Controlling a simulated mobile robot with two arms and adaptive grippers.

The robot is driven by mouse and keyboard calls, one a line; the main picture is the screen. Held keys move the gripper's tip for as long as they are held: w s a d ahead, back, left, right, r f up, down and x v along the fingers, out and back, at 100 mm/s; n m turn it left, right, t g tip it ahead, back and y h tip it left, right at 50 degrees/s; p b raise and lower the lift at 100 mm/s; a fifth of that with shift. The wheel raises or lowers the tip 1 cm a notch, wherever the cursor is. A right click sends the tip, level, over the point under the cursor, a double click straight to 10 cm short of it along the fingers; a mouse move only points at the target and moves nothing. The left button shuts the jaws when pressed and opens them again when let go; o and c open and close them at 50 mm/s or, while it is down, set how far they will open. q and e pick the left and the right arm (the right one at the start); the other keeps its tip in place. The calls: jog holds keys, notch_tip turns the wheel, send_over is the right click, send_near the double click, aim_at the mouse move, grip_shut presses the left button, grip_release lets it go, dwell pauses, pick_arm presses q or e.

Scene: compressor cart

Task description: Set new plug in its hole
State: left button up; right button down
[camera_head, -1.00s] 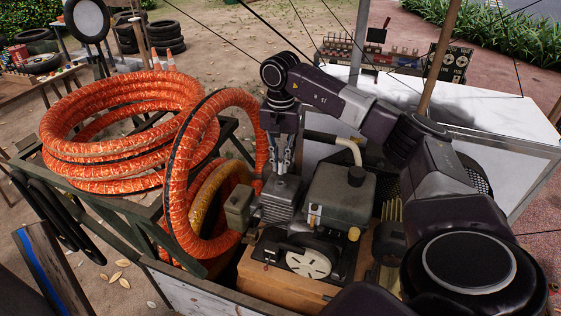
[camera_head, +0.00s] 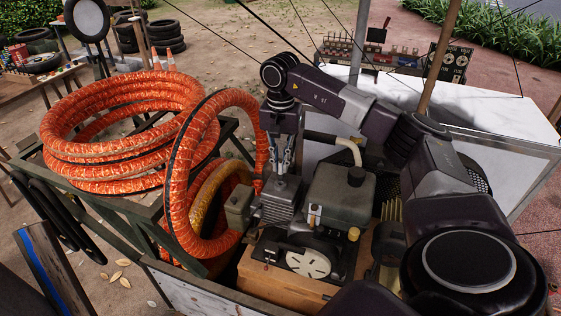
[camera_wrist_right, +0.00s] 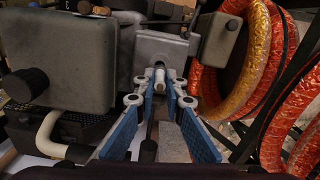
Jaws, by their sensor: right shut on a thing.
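My right gripper (camera_head: 281,166) points down, directly over the grey finned engine block (camera_head: 281,199) of the compressor. In the right wrist view its blue-padded fingers (camera_wrist_right: 161,92) close around a small pale plug (camera_wrist_right: 160,76). The plug's far end is at the top of the grey block (camera_wrist_right: 160,48); I cannot tell whether it is in the hole or just above it. My left gripper is not in view.
A grey-green tank (camera_head: 341,194) stands close to the right of the block, and a small box (camera_head: 239,207) to its left. Large orange hose coils (camera_head: 120,135) fill the left. A white tabletop (camera_head: 470,112) lies behind my right arm.

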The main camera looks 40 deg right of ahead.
jog(key=shift+f, duration=0.2)
jog(key=shift+f+b, duration=0.85)
jog(key=shift+f, duration=0.3)
jog(key=c, duration=1.6)
grip_release()
jog(key=shift+r+p, duration=2.4)
jog(key=shift+r, duration=0.7)
jog(key=shift+s+f, duration=0.1)
jog(key=shift+f, duration=0.05)
